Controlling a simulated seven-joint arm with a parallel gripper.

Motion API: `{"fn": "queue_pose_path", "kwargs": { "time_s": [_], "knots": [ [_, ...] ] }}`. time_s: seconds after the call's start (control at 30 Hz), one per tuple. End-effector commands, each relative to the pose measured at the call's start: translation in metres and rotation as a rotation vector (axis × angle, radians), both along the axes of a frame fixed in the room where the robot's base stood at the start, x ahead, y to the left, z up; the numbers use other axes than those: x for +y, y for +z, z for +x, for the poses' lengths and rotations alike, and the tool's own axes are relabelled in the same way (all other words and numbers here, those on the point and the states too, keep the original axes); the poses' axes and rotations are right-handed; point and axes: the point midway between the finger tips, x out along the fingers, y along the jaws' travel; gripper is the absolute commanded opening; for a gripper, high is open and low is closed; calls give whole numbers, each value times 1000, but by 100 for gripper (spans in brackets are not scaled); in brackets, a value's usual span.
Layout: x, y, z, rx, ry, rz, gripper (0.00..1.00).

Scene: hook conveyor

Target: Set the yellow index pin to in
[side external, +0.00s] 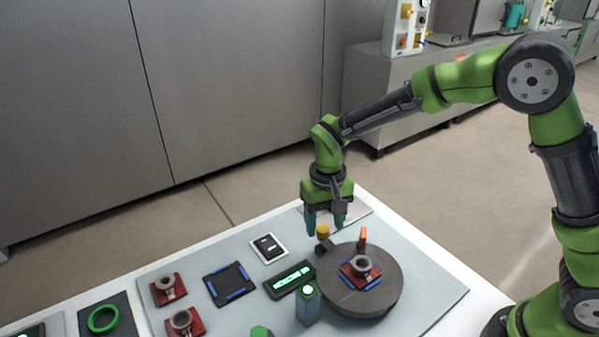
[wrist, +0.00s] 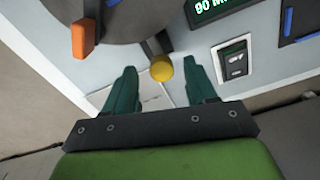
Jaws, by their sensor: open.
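The yellow index pin (side external: 323,231) has a round yellow knob and stands at the back left edge of the dark round turntable (side external: 345,300). In the wrist view its yellow knob (wrist: 161,68) sits on a dark bracket by the turntable rim (wrist: 55,20). My gripper (side external: 325,231) is open above and around the knob's area in the side view. In the wrist view its two teal fingers (wrist: 163,78) lie on either side of the knob, with gaps on both sides. Contact is not visible. How far the pin is in cannot be told.
An orange upright piece (side external: 363,237) stands at the turntable's back edge. A red fixture with a grey ring (side external: 361,267) sits on the turntable. A lit display (side external: 291,279), a switch plate (side external: 268,248), a blue-cornered dark pad (side external: 230,284) and a teal block (side external: 308,306) are nearby.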

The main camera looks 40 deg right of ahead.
Motion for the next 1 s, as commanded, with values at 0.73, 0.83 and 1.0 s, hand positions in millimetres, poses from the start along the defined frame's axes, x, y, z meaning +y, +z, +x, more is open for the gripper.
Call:
{"fn": "queue_pose_path", "kwargs": {
  "time_s": [0.73,0.83,1.0],
  "knots": [
    [0,151,0,-1,-1,2,56],
    [0,156,0,0,-1,1,56],
    [0,158,0,0,-1,0,56]
  ]
}}
